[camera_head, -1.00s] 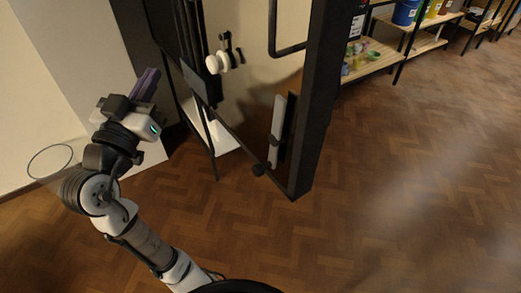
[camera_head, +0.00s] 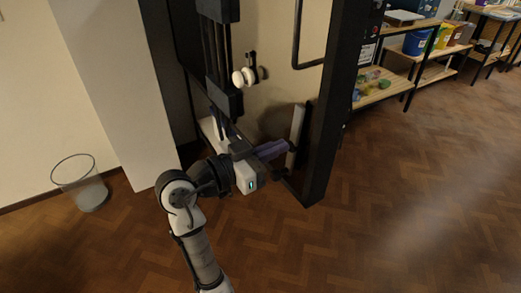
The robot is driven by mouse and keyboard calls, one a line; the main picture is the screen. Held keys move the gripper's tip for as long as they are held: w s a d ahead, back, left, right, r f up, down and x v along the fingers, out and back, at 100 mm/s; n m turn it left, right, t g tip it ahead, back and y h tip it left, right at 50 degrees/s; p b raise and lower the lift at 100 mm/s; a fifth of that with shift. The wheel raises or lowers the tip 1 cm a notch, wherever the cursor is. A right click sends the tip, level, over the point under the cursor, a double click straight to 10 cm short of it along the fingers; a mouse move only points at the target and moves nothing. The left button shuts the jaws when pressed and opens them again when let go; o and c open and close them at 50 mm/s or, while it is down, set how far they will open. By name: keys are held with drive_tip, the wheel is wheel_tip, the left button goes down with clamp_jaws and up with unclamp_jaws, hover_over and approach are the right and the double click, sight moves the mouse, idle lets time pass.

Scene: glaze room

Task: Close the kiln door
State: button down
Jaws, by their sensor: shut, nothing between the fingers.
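The kiln door seems to be the tall dark-edged panel (camera_head: 331,110) at centre right, seen steeply from above. A black bar handle (camera_head: 296,40) and a pale upright strip (camera_head: 298,132) show on its left side. Where the door ends and the kiln body begins is hard to tell. My gripper (camera_head: 285,147) has purple fingers, shut and empty, pointing right at the panel's lower part, close to the pale strip. I cannot tell whether the fingertips touch it. My gripper and wrist hide part of the lower edge.
A black frame (camera_head: 224,100) with white round knobs (camera_head: 243,77) stands left of the panel. Wooden shelves (camera_head: 380,92) with tubs stand at the back right. The wood floor at right is clear.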

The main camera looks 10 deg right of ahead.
sight(316, 131)
drive_tip(key=p+x, duration=0.2)
drive_tip(key=x, duration=0.6)
